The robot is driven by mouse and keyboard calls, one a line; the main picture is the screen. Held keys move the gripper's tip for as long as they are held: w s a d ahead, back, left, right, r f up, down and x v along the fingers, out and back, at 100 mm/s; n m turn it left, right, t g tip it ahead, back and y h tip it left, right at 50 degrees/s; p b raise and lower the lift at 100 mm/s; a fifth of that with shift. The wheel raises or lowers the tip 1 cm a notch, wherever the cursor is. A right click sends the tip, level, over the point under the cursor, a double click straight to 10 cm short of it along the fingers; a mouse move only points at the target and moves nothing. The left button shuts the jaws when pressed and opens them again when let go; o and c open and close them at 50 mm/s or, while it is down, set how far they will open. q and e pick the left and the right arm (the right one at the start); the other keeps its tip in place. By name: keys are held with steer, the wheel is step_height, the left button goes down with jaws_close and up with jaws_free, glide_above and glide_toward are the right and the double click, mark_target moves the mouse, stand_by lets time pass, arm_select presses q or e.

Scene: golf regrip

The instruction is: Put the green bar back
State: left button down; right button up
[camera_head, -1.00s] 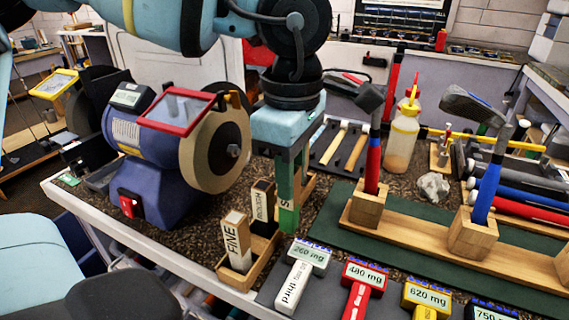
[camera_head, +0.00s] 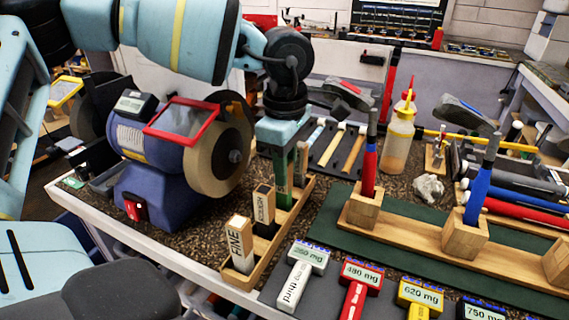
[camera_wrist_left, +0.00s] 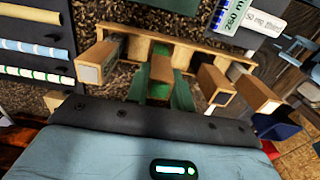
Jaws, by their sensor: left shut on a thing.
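The green bar (camera_head: 283,191) stands upright in the wooden rack (camera_head: 273,250), behind the bar marked ROUGH (camera_head: 264,212) and the bar marked FINE (camera_head: 240,245). Its lower end is hidden by the rack and the ROUGH bar. My left gripper (camera_head: 287,160) points down and is shut on the upper part of the green bar. In the left wrist view the bar's wooden end (camera_wrist_left: 161,68) lies between the two fingers, with the rack (camera_wrist_left: 187,46) beneath. Another bar (camera_wrist_left: 97,62) stands beside it in the rack. My right gripper is not in view.
A blue bench grinder (camera_head: 165,150) stands left of the rack. A green mat (camera_head: 400,245) with a wooden holder (camera_head: 425,232) and upright clubs lies to the right. Labelled weights, including a white one (camera_head: 308,258), lie in front. A tray of tools (camera_head: 338,145) is behind.

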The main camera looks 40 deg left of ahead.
arm_select(q)
steer(key=shift+f, duration=0.15)
steer(key=shift+f, duration=0.15)
steer(key=c, duration=1.2)
jaws_free()
step_height(320, 180, up, 12)
steer(key=shift+r, duration=0.25)
